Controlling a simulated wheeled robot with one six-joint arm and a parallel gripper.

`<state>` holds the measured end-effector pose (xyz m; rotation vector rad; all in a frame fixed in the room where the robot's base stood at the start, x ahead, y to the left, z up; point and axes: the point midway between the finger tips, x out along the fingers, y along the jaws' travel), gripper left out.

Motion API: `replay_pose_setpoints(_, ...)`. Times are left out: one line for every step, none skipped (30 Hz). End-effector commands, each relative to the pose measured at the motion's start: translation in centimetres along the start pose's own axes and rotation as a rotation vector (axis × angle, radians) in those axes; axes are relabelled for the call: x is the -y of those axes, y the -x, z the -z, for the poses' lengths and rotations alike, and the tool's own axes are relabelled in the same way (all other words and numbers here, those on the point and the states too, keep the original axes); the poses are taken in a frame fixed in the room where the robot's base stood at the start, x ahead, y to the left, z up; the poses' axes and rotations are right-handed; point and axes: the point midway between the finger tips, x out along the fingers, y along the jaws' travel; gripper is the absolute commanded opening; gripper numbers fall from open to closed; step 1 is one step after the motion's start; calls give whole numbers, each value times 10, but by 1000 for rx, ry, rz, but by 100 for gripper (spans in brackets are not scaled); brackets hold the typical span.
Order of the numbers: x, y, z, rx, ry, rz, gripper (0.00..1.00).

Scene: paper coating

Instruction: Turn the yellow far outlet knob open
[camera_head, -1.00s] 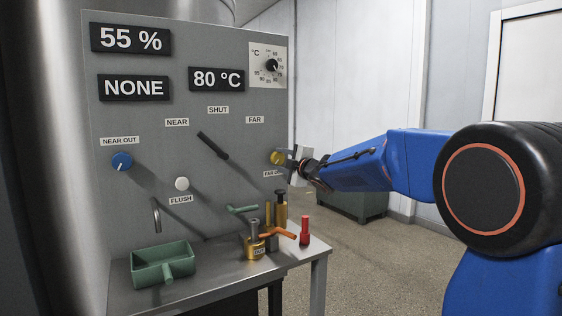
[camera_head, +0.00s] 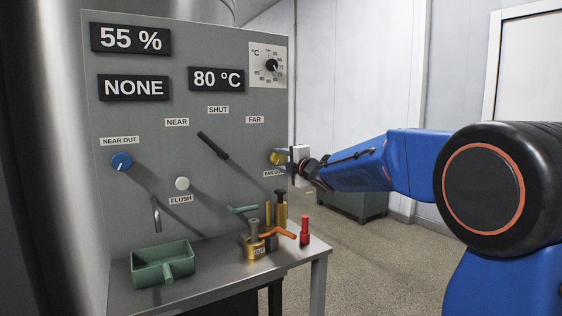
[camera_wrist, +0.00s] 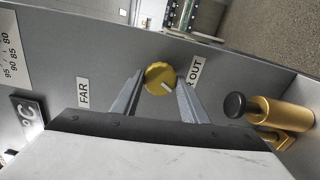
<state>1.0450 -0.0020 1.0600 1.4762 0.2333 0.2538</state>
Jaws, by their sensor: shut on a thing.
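The yellow far outlet knob (camera_head: 277,158) is on the right side of the grey panel, above the partly covered FAR OUT label. In the wrist view the knob (camera_wrist: 160,77) sits between the tips of my two fingers, with a white pointer mark on its face. My gripper (camera_head: 286,158) reaches it from the right and is shut on it. In the wrist view my gripper (camera_wrist: 158,92) has one finger on each side of the knob. The exact contact at the fingertips is hard to see.
A black lever (camera_head: 213,146) slants on the panel, left of the knob. A blue knob (camera_head: 122,161) and a white FLUSH button (camera_head: 182,184) are farther left. A steel shelf (camera_head: 214,262) below holds a green tray (camera_head: 150,258), brass parts and a red item (camera_head: 305,231).

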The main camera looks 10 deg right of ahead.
Motion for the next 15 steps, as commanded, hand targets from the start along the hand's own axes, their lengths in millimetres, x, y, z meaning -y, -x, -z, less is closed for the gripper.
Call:
replay_pose_setpoints(3, 0, 0, 0, 1, 5, 18)
replay_pose_setpoints(3, 0, 0, 0, 1, 5, 18)
replay_pose_setpoints(3, 0, 0, 0, 0, 5, 45)
replay_pose_setpoints(3, 0, 0, 0, 0, 5, 52)
replay_pose_setpoints(3, 0, 0, 0, 0, 5, 59)
replay_pose_setpoints(3, 0, 0, 0, 0, 4, 59)
replay_pose_setpoints(2, 0, 0, 0, 0, 4, 59)
replay_pose_setpoints(2, 0, 0, 0, 0, 3, 59)
replay_pose_setpoints(2, 0, 0, 0, 0, 3, 59)
replay_pose_setpoints(2, 0, 0, 0, 0, 3, 59)
replay_pose_setpoints(2, 0, 0, 0, 0, 2, 59)
replay_pose_setpoints(1, 0, 0, 0, 0, 2, 59)
replay_pose_setpoints(1, 0, 0, 0, 0, 2, 59)
replay_pose_setpoints(1, 0, 0, 0, 0, 2, 59)
replay_pose_setpoints(1, 2, 0, 0, 0, 1, 59)
